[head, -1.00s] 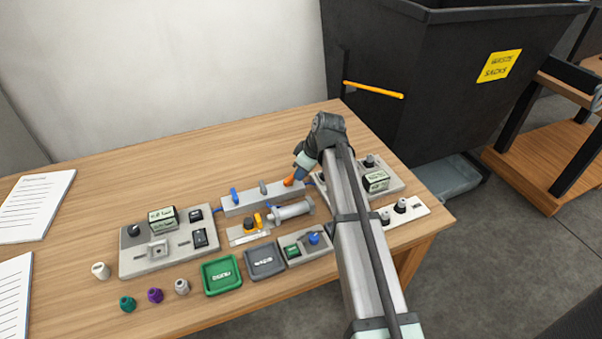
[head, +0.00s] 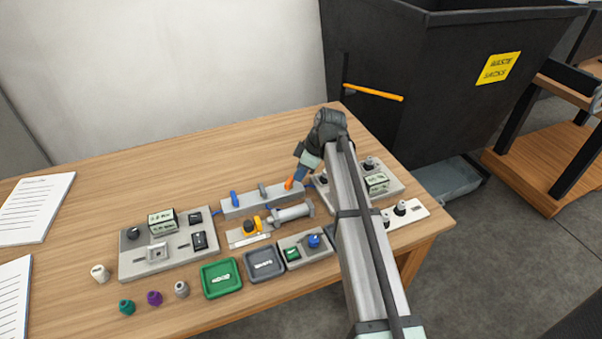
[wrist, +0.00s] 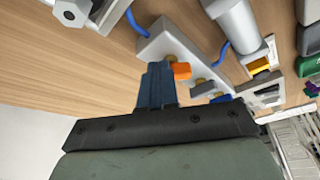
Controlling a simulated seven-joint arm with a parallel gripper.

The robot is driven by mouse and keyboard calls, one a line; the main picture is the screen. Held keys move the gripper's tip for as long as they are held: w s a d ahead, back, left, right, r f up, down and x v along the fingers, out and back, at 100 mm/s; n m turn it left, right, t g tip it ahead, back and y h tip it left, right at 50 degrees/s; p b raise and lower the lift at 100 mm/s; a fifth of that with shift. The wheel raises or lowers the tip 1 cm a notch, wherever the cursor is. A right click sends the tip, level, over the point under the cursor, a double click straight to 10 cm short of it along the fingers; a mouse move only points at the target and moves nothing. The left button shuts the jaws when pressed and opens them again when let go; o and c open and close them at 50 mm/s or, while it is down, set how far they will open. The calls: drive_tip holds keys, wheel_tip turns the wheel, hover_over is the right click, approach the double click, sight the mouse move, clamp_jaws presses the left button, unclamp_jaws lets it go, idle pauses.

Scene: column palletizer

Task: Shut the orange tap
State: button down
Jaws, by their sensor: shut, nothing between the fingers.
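The orange tap (head: 289,183) is at the right end of a light grey block (head: 246,202) that also carries a grey tap (head: 262,190) and a blue tap (head: 234,198). The orange handle also shows in the wrist view (wrist: 182,70), right beside my fingers. My gripper (wrist: 157,68) is shut and empty, with its blue fingers close against the handle's side. I cannot tell for sure whether they touch it. In the head view my gripper (head: 298,180) comes down from the upper right, next to the orange tap. The handle's lower part is partly hidden.
A grey cylinder (head: 292,213) and a yellow-handled fitting (head: 252,226) lie in front of the block. Control panels stand left (head: 182,249) and right (head: 392,184), the right one partly behind my arm. The table behind the block is clear.

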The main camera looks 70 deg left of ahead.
drive_tip(key=shift+a+n+g+h, duration=0.15)
drive_tip(key=shift+a+n+h, duration=0.1)
drive_tip(key=shift+n, duration=0.5)
drive_tip(key=shift+a+n+g+h, duration=0.15)
drive_tip(key=shift+a+n+h, duration=0.1)
drive_tip(key=shift+n, duration=0.5)
drive_tip(key=shift+a, duration=0.2)
idle(0.4)
drive_tip(key=shift+s, duration=0.1)
idle(1.0)
drive_tip(key=shift+s+d, duration=0.45)
drive_tip(key=shift+s, duration=0.4)
drive_tip(key=shift+f, duration=0.1)
drive_tip(key=shift+w+d, duration=0.2)
drive_tip(key=shift+w, duration=0.3)
drive_tip(key=w, duration=0.1)
drive_tip(key=w+d, duration=0.1)
drive_tip(key=w, duration=0.1)
drive_tip(key=v, duration=1)
drive_tip(key=shift+w+r, duration=0.2)
drive_tip(key=shift+r, duration=0.05)
